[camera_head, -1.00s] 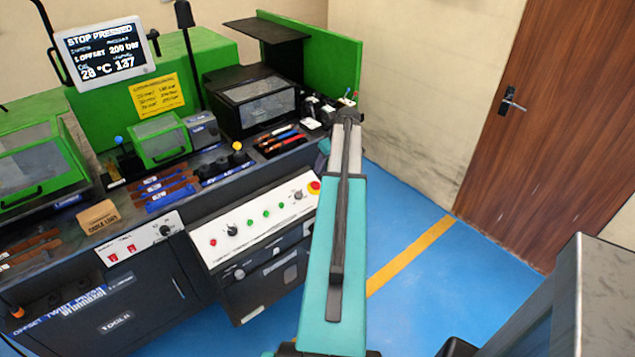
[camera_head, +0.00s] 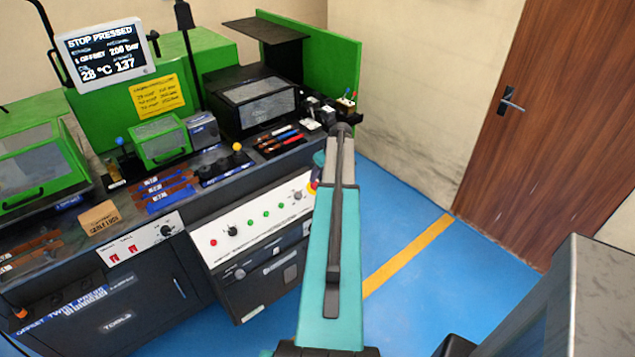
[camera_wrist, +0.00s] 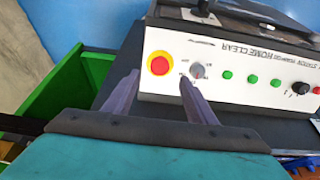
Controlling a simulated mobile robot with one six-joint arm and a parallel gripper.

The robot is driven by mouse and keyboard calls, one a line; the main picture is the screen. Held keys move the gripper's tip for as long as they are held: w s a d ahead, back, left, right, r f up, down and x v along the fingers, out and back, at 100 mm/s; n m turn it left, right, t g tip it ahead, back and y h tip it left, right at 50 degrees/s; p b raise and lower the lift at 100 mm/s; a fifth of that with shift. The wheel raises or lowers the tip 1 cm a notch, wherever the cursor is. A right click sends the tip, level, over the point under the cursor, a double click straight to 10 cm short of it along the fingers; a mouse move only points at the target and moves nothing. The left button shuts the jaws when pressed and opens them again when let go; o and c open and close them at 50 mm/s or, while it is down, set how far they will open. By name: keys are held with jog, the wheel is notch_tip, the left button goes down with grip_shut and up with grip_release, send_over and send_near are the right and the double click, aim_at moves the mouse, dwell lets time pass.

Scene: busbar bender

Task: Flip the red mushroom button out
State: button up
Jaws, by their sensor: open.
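The red mushroom button (camera_wrist: 159,65) sits in a yellow surround at one end of the white control panel (camera_wrist: 235,55) in the wrist view. In the head view my arm hides most of the button, and only a sliver of it (camera_head: 313,187) shows beside the arm. My gripper (camera_wrist: 155,85) is open. Its two fingers point toward the panel, one on each side of the button in the picture. Nothing is between them, and I see no contact with the button. The display (camera_head: 105,52) reads "STOP PRESSED".
A grey selector knob (camera_wrist: 198,71) is close to the right finger, with several green buttons (camera_wrist: 252,79) farther right.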

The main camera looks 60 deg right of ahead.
aim_at(316, 185)
jog(key=shift+p+x, duration=0.75)
jog(key=shift+x, duration=2.9)
